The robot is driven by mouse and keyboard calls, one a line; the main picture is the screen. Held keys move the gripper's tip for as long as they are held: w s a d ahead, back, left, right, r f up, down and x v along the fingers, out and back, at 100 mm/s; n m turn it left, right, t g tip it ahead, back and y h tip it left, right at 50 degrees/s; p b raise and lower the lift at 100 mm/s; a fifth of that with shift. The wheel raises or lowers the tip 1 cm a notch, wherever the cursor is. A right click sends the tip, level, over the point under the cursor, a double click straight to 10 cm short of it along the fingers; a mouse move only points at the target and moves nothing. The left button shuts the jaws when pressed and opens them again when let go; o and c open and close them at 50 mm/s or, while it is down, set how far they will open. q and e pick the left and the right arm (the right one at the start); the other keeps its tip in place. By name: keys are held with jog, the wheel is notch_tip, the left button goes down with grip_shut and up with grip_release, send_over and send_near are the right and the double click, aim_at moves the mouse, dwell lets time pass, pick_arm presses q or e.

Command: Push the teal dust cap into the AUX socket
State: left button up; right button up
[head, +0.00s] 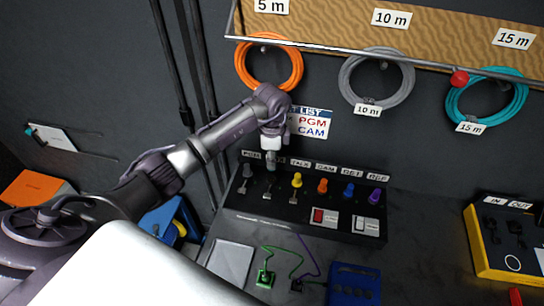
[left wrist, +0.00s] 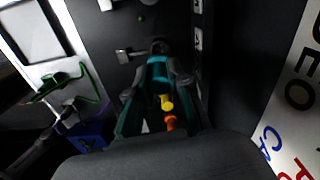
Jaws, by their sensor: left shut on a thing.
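My left gripper (head: 271,158) reaches down to the rear row of the black patch panel (head: 240,203), at the second place from the left. It is shut on the teal dust cap (left wrist: 157,70), which shows between its fingertips in the left wrist view. A dark round fitting (left wrist: 160,46) lies just past the fingertips; I cannot tell how far the cap is seated. The AUX label and socket are hidden behind the gripper in the head view. My right gripper is not in view.
A grey cap (head: 248,171) stands left of the gripper, a yellow cap (head: 297,180) and an orange cap (head: 322,186) to its right. Toggle levers (head: 267,195) stand in front. Green cable (head: 268,272) lies on the desk.

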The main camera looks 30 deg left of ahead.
pick_arm(q)
jog(key=shift+f+b, duration=0.9)
jog(key=shift+f, duration=0.85)
jog(key=shift+p, duration=0.4)
jog(key=shift+f+b, duration=0.85)
jog(key=shift+f, duration=0.35)
dwell(0.3)
jog(key=o, duration=0.9)
jog(key=shift+r, duration=0.1)
jog(key=shift+r, duration=0.1)
notch_tip(320, 180, up, 12)
jog(key=shift+f, duration=0.1)
jog(key=shift+s+f, duration=0.1)
